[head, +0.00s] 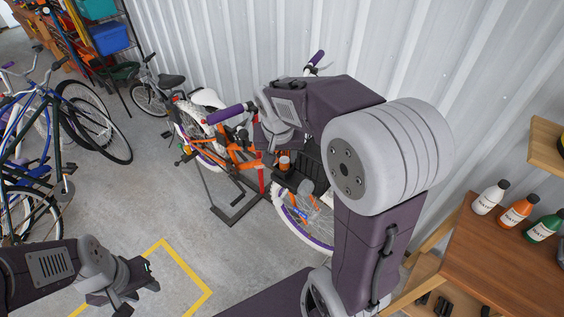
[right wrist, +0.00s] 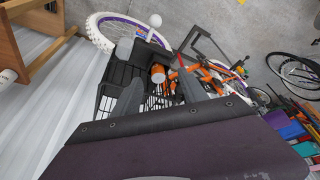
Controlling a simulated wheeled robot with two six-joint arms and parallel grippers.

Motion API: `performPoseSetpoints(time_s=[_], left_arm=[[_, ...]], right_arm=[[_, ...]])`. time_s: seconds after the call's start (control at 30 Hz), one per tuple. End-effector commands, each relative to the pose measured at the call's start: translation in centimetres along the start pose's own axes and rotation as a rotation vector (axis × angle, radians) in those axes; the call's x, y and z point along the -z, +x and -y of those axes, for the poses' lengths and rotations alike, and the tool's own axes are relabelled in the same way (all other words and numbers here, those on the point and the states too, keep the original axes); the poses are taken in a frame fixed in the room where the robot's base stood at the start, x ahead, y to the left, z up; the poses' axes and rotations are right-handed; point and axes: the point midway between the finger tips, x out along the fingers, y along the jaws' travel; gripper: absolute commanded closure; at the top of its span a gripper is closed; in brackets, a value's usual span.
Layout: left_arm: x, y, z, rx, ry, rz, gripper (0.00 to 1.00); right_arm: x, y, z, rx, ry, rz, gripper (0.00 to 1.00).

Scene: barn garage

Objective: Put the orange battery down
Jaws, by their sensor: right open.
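The orange battery (head: 284,162) is a short orange cylinder with a pale end, upright at the black basket (head: 312,178) on the orange bicycle. In the right wrist view the battery (right wrist: 158,73) shows between the two fingertips of my right gripper (right wrist: 161,77), against the black basket (right wrist: 112,78). The right gripper is open; I cannot tell whether its fingers touch the battery. The battery's underside is hidden. In the head view my right arm hides most of that gripper. My left gripper (head: 130,287) is low at the left, over the floor, away from the battery.
The orange bicycle (head: 240,155) has white tyres and stands in a black floor stand (head: 238,208). A wooden bench (head: 500,245) with several bottles is at the right. Other bicycles (head: 85,130) and a shelf are at the left. Open floor lies between.

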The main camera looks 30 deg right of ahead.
Motion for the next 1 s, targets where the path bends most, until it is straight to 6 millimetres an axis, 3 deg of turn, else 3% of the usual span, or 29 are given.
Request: performPoseSetpoints(time_s=[0.1,0.2,0.3,0.57,0.67,0.77,0.9,1.0], left_arm=[[0.0,0.0,0.0,0.000,0.000,0.000,0.64],[0.0,0.0,0.0,0.000,0.000,0.000,0.64],[0.0,0.0,0.0,0.000,0.000,0.000,0.64],[0.0,0.0,0.0,0.000,0.000,0.000,0.64],[-0.1,1.1,0.0,0.000,0.000,0.000,0.64],[-0.4,4.0,0.1,0.000,0.000,0.000,0.64],[-1.0,9.9,0.2,0.000,0.000,0.000,0.64],[-1.4,12.9,0.2,0.000,0.000,0.001,0.64]], right_arm=[[-8.2,3.9,0.7,0.059,-0.216,0.131,0.49],[-14.0,5.8,0.4,0.105,-0.360,0.201,0.49],[-17.1,6.5,-0.1,0.128,-0.436,0.234,0.49],[-17.6,6.7,-0.2,0.133,-0.454,0.238,0.49],[-18.0,7.7,-0.2,0.133,-0.453,0.238,0.49],[-19.0,10.4,-0.1,0.132,-0.453,0.238,0.49],[-20.9,16.0,-0.1,0.132,-0.452,0.238,0.49],[-21.9,18.8,-0.1,0.132,-0.452,0.238,0.49]])
